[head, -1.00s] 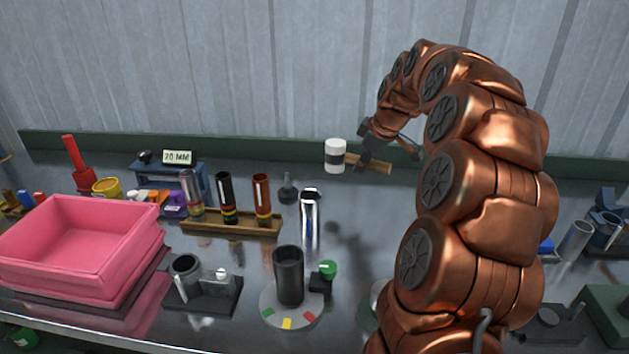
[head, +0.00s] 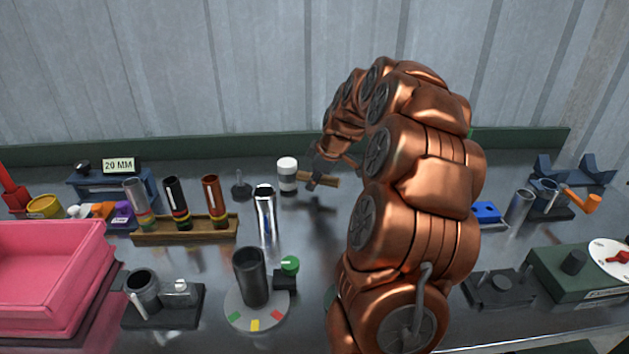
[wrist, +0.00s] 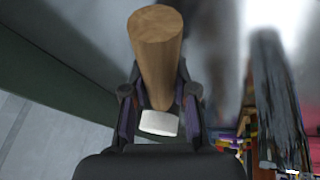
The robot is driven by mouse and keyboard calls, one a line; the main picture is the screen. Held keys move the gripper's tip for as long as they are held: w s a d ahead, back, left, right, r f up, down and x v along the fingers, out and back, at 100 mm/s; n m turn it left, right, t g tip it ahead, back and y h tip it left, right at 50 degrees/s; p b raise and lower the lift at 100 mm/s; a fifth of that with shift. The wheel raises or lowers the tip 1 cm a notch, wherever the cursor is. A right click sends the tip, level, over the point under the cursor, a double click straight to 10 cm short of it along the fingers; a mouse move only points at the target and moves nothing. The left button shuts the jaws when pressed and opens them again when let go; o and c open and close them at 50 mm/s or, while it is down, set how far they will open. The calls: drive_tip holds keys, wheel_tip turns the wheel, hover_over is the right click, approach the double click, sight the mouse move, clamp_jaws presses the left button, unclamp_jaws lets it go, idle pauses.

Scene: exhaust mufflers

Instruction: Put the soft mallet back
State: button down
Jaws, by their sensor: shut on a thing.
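The soft mallet has a white head with a dark band (head: 287,174) and a light wooden handle (head: 325,180). In the head view it is toward the back of the bench, with the handle pointing right. My gripper (head: 316,176) is shut on the handle. In the wrist view the round handle end (wrist: 157,35) points toward the camera, between the two fingers (wrist: 160,110). The white head shows beyond them. I cannot tell how high the mallet is above the bench.
A wooden rack (head: 185,229) with several tubes stands left, near a chrome tube (head: 265,215). A pink bin (head: 50,262) is far left. A blue cradle (head: 573,171) and orange-handled tool (head: 580,200) are back right. A green wall strip (head: 230,146) runs behind the bench.

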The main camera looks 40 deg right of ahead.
drive_tip(key=shift+f, duration=0.5)
drive_tip(key=shift+f, duration=0.1)
drive_tip(key=c, duration=0.9)
unclamp_jaws()
drive_tip(key=b+v, duration=0.1)
drive_tip(key=v, duration=1.1)
drive_tip(key=shift+b, duration=0.4)
